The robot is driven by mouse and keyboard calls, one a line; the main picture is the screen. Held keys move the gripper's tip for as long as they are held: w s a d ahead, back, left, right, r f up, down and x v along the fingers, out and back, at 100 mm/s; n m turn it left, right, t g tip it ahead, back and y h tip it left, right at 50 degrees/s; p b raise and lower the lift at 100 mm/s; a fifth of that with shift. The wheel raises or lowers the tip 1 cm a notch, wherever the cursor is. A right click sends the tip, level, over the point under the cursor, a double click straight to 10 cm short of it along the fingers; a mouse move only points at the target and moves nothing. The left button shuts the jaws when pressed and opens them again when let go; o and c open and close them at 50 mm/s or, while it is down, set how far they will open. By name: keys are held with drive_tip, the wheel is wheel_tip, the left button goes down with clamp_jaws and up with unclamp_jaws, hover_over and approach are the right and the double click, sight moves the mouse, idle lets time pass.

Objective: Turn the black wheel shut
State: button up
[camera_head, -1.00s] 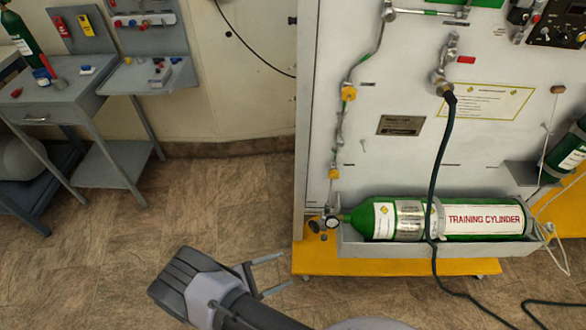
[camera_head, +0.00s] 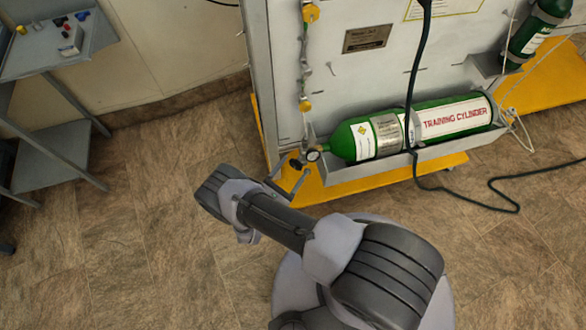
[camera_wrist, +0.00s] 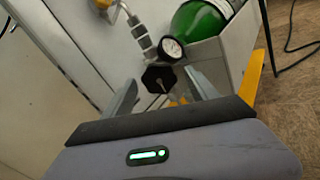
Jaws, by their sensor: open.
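The black wheel (camera_wrist: 158,77) is a dark knob at the end of the valve fitting, beside a round white gauge (camera_wrist: 172,49). In the head view the wheel (camera_head: 295,163) is a small dark spot left of the gauge (camera_head: 313,155), partly crowded by my fingers. My gripper (camera_head: 289,172) is open, its fingers pointing at the valve. In the wrist view the two fingers of my gripper (camera_wrist: 161,84) stand left and right of the wheel, with gaps on both sides. I cannot tell whether the tips reach past it. Nothing is held.
The green training cylinder (camera_head: 370,137) lies in a grey tray (camera_head: 400,165) right of the valve. A yellow base (camera_head: 345,187) juts out below. A dark hose (camera_head: 414,95) hangs over the cylinder to the floor. A grey side table (camera_head: 45,55) stands left. The floor between is clear.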

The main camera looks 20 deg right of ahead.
drive_tip(key=shift+w+d, duration=0.25)
drive_tip(key=c, duration=1.4)
drive_tip(key=shift+o, duration=0.2)
